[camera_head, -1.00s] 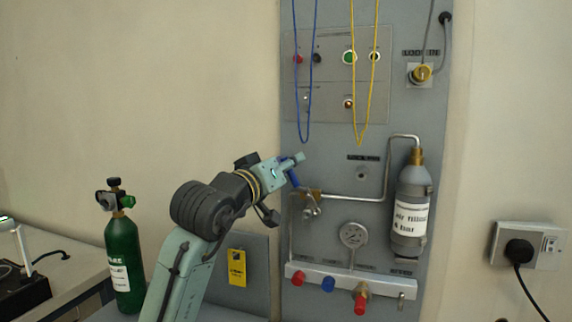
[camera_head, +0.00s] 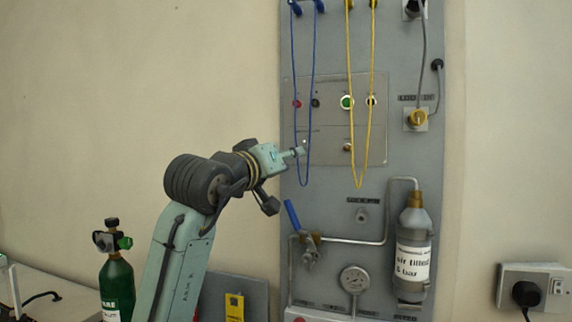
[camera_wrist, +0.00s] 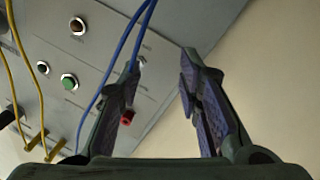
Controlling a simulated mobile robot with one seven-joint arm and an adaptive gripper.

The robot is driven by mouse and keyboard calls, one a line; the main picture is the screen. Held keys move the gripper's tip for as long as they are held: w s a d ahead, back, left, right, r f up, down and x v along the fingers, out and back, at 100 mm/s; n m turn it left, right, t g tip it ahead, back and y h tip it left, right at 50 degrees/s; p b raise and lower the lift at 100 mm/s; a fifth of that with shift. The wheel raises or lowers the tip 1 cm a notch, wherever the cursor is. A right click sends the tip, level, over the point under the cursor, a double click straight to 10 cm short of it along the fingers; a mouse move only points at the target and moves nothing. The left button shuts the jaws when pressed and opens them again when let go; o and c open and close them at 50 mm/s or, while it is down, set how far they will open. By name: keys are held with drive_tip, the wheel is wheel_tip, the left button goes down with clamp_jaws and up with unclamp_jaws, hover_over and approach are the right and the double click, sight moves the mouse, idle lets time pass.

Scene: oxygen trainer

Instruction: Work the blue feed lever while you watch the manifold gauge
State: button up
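The blue feed lever (camera_head: 291,214) is on a valve low on the left of the panel in the head view, its handle tilted up and to the left. A blue cord (camera_wrist: 132,38) runs behind the left finger. The lever is not in the wrist view.
A yellow cord (camera_head: 359,150) hangs right of the blue one over a plate of buttons (camera_head: 346,103). A grey cylinder (camera_head: 414,245) is at the right of the panel. A green bottle (camera_head: 117,280) stands left of my arm. The white manifold bar (camera_head: 320,315) is cut off below.

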drive_tip(key=shift+c, duration=0.4)
drive_tip(key=shift+s+f+m, duration=0.15)
drive_tip(key=shift+s+m, duration=0.05)
drive_tip(key=shift+m, duration=0.1)
drive_tip(key=shift+c, duration=0.6)
drive_tip(key=s+f+m, duration=0.1)
drive_tip(key=s+m, duration=0.1)
drive_tip(key=m, duration=0.1)
drive_tip(key=s+d+f+m, duration=0.1)
drive_tip(key=s+f+m, duration=0.1)
drive_tip(key=m, duration=0.1)
drive_tip(key=s+d+f+m, duration=0.1)
drive_tip(key=s+m, duration=0.1)
drive_tip(key=m, duration=0.1)
drive_tip(key=shift+s+d+f+m+b, duration=0.1)
drive_tip(key=shift+s+f+m+b, duration=0.2)
drive_tip(key=shift+s+f+b, duration=0.1)
clamp_jaws()
drive_tip(key=s+f+m+y, duration=0.1)
drive_tip(key=s+f+m, duration=0.3)
drive_tip(key=s+m, duration=0.3)
drive_tip(key=w+d+m+p, duration=0.1)
drive_tip(key=w+d+p, duration=0.35)
drive_tip(key=w, duration=0.65)
drive_tip(key=a, duration=0.1)
drive_tip(key=a+f, duration=0.1)
drive_tip(key=a, duration=0.1)
drive_tip(key=shift+s+a+f, duration=0.1)
drive_tip(key=shift+s+f, duration=0.05)
drive_tip(key=shift+f, duration=0.05)
